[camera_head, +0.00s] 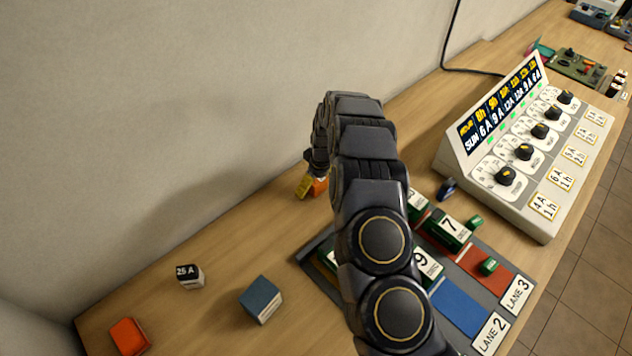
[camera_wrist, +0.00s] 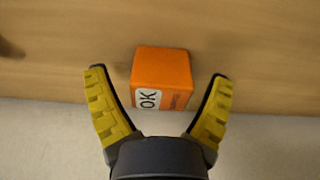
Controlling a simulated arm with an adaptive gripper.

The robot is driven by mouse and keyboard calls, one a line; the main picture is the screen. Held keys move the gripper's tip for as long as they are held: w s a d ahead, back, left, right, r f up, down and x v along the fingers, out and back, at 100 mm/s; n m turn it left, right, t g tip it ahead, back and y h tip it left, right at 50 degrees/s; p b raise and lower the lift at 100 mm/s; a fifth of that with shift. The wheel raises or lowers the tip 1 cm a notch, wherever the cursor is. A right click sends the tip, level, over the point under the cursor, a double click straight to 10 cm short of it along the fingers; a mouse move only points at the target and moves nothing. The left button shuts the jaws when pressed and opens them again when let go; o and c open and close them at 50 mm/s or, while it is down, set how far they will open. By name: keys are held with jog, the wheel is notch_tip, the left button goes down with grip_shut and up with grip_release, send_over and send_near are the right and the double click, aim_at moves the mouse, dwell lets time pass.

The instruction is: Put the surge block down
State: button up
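An orange block (camera_wrist: 161,70) with a white "OK" label sits between the two yellow fingers of my gripper (camera_wrist: 159,76) in the wrist view. A gap shows on each side, so the fingers are spread and do not touch it. It appears to rest on the wooden table. In the head view only a bit of this orange block (camera_head: 318,188) shows beside a yellow finger, near the wall; my arm hides the rest. No label reading "surge" is legible, so I cannot confirm that this is the surge block.
Another orange block (camera_head: 130,337), a white-and-black "25 A" block (camera_head: 190,276) and a blue-grey block (camera_head: 261,300) stand at the left.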

aim_at(321, 182)
notch_tip(321, 182, up, 12)
jog(key=s+d, duration=0.1)
jog(key=shift+s+r, duration=0.2)
dwell(0.3)
jog(key=s+d+r+m+g, duration=0.1)
jog(key=s+d+r+m, duration=0.25)
jog(key=s+r, duration=1.1)
jog(key=s+d+r+m+g, duration=0.1)
jog(key=s+d+m, duration=0.1)
jog(key=s, duration=1)
jog(key=s+d+r+m+g+h, duration=0.1)
jog(key=s+d+m, duration=0.2)
jog(key=s, duration=0.9)
jog(key=shift+d+r, duration=0.4)
jog(key=shift+d, duration=0.7)
